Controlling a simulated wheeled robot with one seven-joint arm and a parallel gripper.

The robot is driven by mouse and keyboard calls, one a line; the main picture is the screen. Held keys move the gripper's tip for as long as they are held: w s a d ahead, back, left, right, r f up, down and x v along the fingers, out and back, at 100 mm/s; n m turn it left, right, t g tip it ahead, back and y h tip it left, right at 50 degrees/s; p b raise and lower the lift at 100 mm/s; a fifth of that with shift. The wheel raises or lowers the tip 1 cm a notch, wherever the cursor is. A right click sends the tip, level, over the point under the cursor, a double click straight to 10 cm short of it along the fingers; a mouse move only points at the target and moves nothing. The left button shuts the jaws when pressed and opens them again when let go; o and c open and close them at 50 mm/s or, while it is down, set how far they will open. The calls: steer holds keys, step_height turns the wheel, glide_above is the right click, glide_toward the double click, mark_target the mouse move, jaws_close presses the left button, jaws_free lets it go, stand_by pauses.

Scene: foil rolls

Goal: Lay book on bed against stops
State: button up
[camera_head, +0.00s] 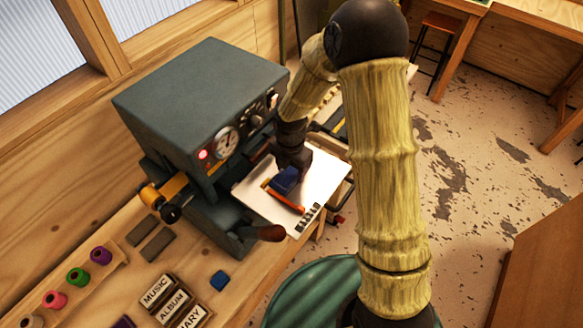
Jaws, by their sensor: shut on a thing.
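My gripper (290,167) points down over the pale bed (325,176) of the grey press. It is shut on a small dark blue book (285,181), which is over the bed's left half. An orange strip (287,199) lies along the book's front side; I cannot tell whether it is a stop or part of the book. The fingertips and the far side of the book are partly hidden. I cannot tell whether the book touches the bed.
The grey press (200,95) stands behind and left of the bed. A dark red-brown handle (266,233) sticks out at its front.

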mark_target(291, 172)
steer(key=o, duration=1.1)
steer(key=shift+f, duration=0.1)
steer(key=shift+w, duration=0.1)
step_height(291, 172, up, 12)
steer(key=b, duration=0.2)
